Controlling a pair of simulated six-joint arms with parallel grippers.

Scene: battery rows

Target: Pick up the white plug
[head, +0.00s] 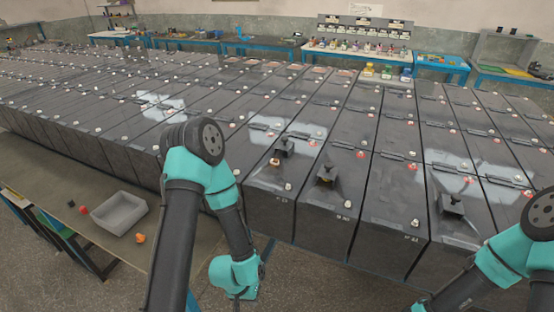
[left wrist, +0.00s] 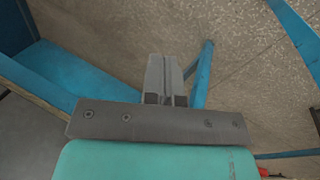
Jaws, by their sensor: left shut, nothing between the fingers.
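Several small white plugs sit on the tops of the dark battery rows; near ones are a white plug (head: 288,186), another (head: 347,204) and another (head: 414,223). I cannot tell which one the task means. My left arm reaches down in front of the batteries, with its wrist low over the floor. My left gripper shows in the left wrist view (left wrist: 167,70), shut and empty, with floor and blue frame bars beyond it. No plug is near its fingers. My right arm shows at the lower right of the head view, but its gripper is out of frame.
A grey bin (head: 118,212) stands on the bench at left, with a red plug (head: 83,210) and an orange plug (head: 140,238) beside it. Dark fittings (head: 326,175) rise from some near batteries. Blue workbenches line the back wall.

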